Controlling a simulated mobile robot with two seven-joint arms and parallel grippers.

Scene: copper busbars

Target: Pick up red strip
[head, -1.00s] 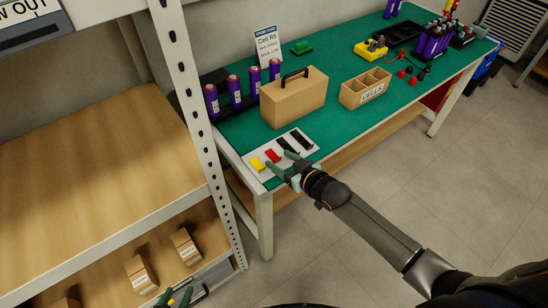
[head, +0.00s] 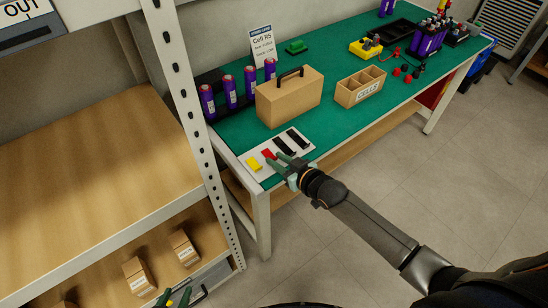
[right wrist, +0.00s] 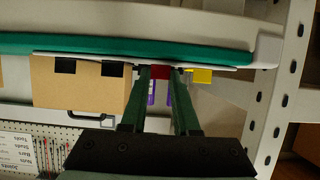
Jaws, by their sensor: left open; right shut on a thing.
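The red strip (head: 268,154) is on a white card (head: 250,176) at the near left corner of the green-topped bench. My right gripper (head: 277,159) is shut on it, and its fingers hide part of the strip. In the right wrist view the red strip (right wrist: 159,71) shows between the fingertips. I cannot tell whether it is clear of the card. A yellow strip (head: 254,164) lies to its left and two black strips (head: 297,138) to its right.
A cardboard case (head: 289,98) with a black handle stands just behind the card. Several purple cells (head: 229,91) stand at the back left. A divided box (head: 361,87) is farther right. A shelf upright (head: 185,105) rises close to the bench's left end.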

